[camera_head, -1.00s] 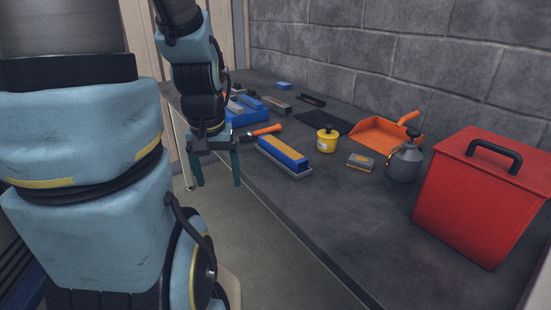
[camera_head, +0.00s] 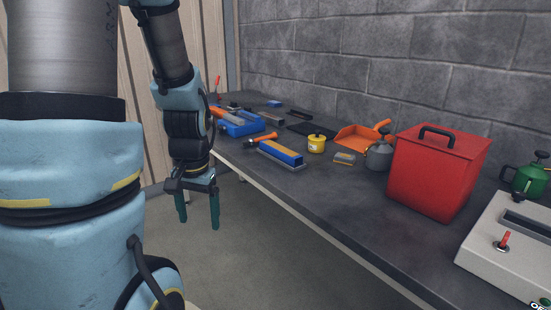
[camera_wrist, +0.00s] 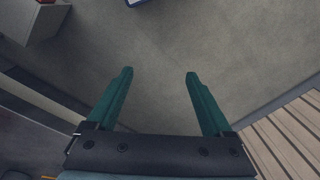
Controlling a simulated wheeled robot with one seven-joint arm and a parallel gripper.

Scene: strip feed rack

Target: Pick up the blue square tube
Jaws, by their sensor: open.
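My gripper (camera_head: 199,222) is open and empty, pointing down in front of the bench's long edge, over the floor. In the wrist view its green fingers (camera_wrist: 158,75) stand wide apart with only floor between them. A blue tray (camera_head: 243,130) farther back holds several long bars, grey and blue, too small to tell apart. A small blue block (camera_head: 274,103) lies farther back.
The dark bench (camera_head: 330,205) also bears an orange-handled tool (camera_head: 262,141), a yellow pot (camera_head: 317,143), an orange dustpan (camera_head: 358,138), a grey can (camera_head: 379,156), a red box (camera_head: 435,172) and a pale switch box (camera_head: 515,245). A block wall stands behind. The bench front is clear.

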